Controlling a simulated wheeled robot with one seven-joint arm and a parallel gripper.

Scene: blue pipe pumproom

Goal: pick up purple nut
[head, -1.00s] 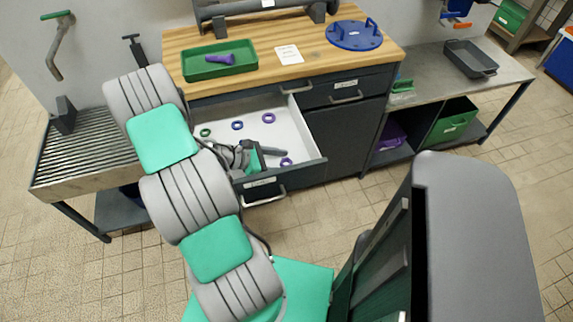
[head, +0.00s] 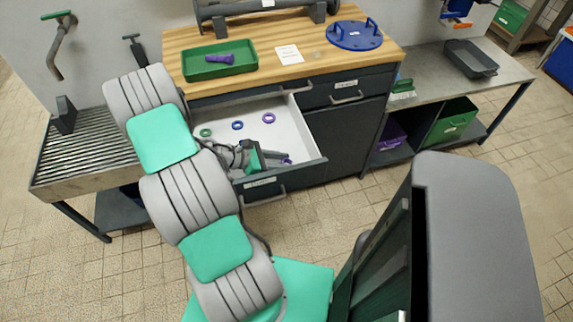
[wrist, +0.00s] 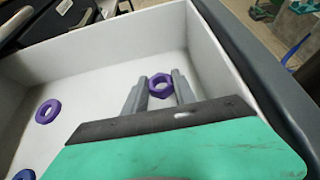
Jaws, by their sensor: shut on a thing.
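A purple nut (wrist: 162,86) sits between the two grey fingers of my gripper (wrist: 160,88) in the wrist view, low in the white open drawer near its front corner. My gripper is shut on this nut. In the head view the gripper (head: 283,154) reaches into the drawer, and a bit of the held nut (head: 287,162) shows by the fingertips. A second purple nut (head: 269,118) lies apart on the drawer floor, also seen in the wrist view (wrist: 47,111).
The open drawer (head: 313,140) has raised walls close around my gripper. A blue nut (head: 237,125) and a green nut (head: 205,133) lie in it. On the wooden worktop (head: 285,36) stand a green tray (head: 190,72) with a purple bolt (head: 220,59) and a blue flange (head: 354,36).

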